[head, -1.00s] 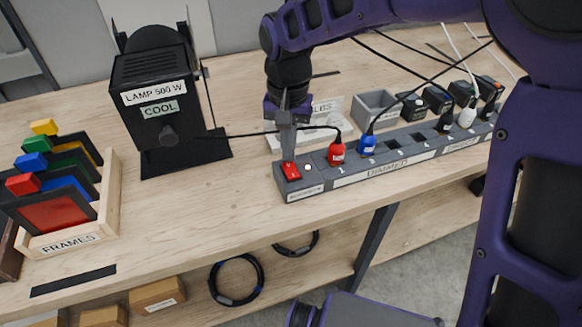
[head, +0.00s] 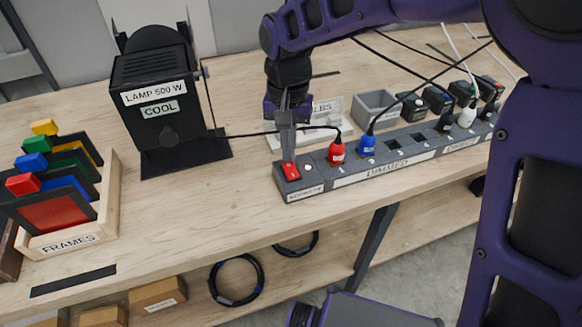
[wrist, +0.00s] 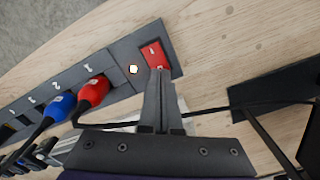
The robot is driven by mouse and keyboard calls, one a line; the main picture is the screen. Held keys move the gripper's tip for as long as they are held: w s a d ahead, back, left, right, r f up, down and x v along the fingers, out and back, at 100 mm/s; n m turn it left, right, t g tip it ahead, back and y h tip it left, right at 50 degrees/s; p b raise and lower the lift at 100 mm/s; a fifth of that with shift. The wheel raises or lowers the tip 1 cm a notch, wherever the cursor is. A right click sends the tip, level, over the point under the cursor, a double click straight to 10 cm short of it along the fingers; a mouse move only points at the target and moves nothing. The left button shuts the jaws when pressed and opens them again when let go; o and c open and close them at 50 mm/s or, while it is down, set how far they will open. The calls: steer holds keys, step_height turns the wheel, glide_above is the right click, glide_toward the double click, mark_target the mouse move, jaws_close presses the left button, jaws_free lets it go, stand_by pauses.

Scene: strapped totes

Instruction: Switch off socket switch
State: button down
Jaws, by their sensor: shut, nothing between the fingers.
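The red socket switch (head: 291,172) sits at the left end of the grey power strip (head: 312,187) on the bench. It also shows in the wrist view (wrist: 153,53). My gripper (head: 288,156) is shut and empty, pointing down with its fingertips at the far edge of the switch. In the wrist view my gripper (wrist: 160,72) overlaps the lower edge of the switch; whether it presses it, I cannot tell. A small round indicator (wrist: 133,69) beside the switch looks pale and lit. A red plug (head: 336,153) and a blue plug (head: 367,144) sit in sockets labelled DIMMED.
A black lamp (head: 160,85) labelled LAMP 500 W and COOL stands left of my gripper, its cable running to the strip. A wooden rack (head: 112,190) of colour frames is at far left.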

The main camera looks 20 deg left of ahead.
mark_target(289, 165)
steer(key=shift+f+b, duration=0.6)
steer(key=shift+f, duration=0.3)
stand_by(0.7)
steer(key=shift+r+p, duration=2.8)
steer(key=shift+r, duration=0.75)
